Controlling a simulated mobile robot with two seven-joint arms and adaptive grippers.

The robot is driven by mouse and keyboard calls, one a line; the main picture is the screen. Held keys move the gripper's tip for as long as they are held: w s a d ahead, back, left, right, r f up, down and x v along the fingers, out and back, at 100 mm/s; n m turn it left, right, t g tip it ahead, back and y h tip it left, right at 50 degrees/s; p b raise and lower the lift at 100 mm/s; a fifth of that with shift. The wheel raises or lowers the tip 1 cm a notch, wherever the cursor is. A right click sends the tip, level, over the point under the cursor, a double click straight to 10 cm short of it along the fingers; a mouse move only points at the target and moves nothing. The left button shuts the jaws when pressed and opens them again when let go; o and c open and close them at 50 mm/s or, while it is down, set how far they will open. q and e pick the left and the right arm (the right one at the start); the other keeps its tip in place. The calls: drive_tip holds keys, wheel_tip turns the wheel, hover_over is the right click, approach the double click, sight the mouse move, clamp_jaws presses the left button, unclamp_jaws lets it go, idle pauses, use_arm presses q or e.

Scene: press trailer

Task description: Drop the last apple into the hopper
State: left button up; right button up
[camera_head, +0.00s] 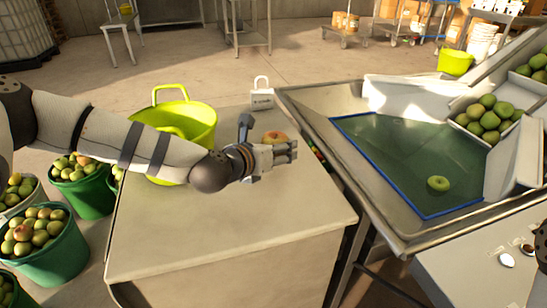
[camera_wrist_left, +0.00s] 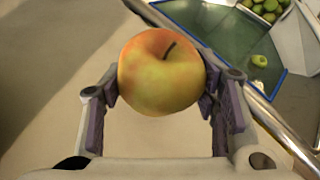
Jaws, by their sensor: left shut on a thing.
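My left gripper (camera_head: 284,150) is shut on a yellow-red apple (camera_head: 275,137) above the right side of the grey worktop. In the left wrist view the apple (camera_wrist_left: 160,75) sits between the two finger pads of the left gripper (camera_wrist_left: 160,92), stem showing. The metal hopper (camera_head: 318,125) stands to the right of the worktop, with a blue-edged green panel inside. The held apple is left of the hopper's near rim. A single green apple (camera_head: 438,184) lies on the green panel. My right gripper is not in view.
A yellow-green bucket (camera_head: 194,112) stands on the worktop (camera_head: 220,235) behind my left forearm. More apples (camera_head: 488,118) are heaped at the hopper's right. Green buckets of apples (camera_head: 45,262) line the left floor.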

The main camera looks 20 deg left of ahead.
use_arm(q)
drive_tip(key=s+d+r+p, duration=0.1)
drive_tip(key=s+d+r, duration=0.4)
drive_tip(key=s+r, duration=0.3)
drive_tip(key=s, duration=0.3)
drive_tip(key=shift+s+r+p, duration=0.3)
drive_tip(key=shift+r+p, duration=0.05)
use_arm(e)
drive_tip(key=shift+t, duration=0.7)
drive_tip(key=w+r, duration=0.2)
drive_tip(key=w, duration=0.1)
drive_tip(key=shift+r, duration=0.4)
